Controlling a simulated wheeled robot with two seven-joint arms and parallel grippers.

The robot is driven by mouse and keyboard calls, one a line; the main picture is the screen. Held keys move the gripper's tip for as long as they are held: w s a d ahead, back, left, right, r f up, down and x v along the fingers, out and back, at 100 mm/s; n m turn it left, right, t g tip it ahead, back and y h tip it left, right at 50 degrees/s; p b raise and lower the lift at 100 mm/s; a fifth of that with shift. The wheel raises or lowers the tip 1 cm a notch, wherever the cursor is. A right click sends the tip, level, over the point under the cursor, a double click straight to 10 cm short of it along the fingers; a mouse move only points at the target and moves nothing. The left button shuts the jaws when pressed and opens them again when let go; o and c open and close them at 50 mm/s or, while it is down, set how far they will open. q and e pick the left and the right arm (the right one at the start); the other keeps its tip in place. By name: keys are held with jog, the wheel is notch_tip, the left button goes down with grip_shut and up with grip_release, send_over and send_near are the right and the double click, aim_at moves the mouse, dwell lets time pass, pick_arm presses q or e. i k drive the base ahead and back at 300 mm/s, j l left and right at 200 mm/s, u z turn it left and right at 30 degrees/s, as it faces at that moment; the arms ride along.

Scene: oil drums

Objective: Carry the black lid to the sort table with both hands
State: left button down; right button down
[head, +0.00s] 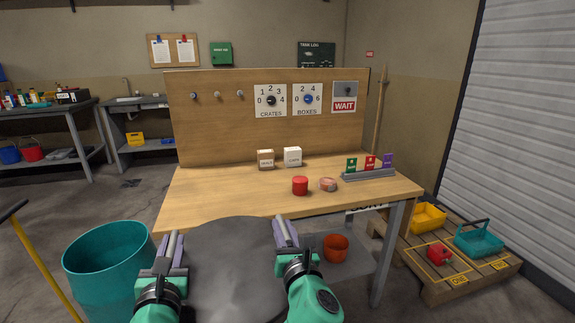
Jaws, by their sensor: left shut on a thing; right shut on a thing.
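The black lid (230,262) is a dark grey disc at the bottom centre of the head view. My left gripper (172,250) is shut on the lid's left edge. My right gripper (285,236) is shut on its right edge. The lid is held in front of the near edge of the wooden sort table (235,187) and hides part of that edge. The lid's lower part runs close to the bottom of the picture.
On the table stand a red cylinder (300,186), a round tin (328,184), two small boxes (292,157) and a grey rack (369,174) with coloured tags. A teal drum (108,258) stands left. A pallet (455,276) with bins lies right. The table's left top is clear.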

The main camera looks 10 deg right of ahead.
aim_at(229, 192)
jog(key=i, duration=1.35)
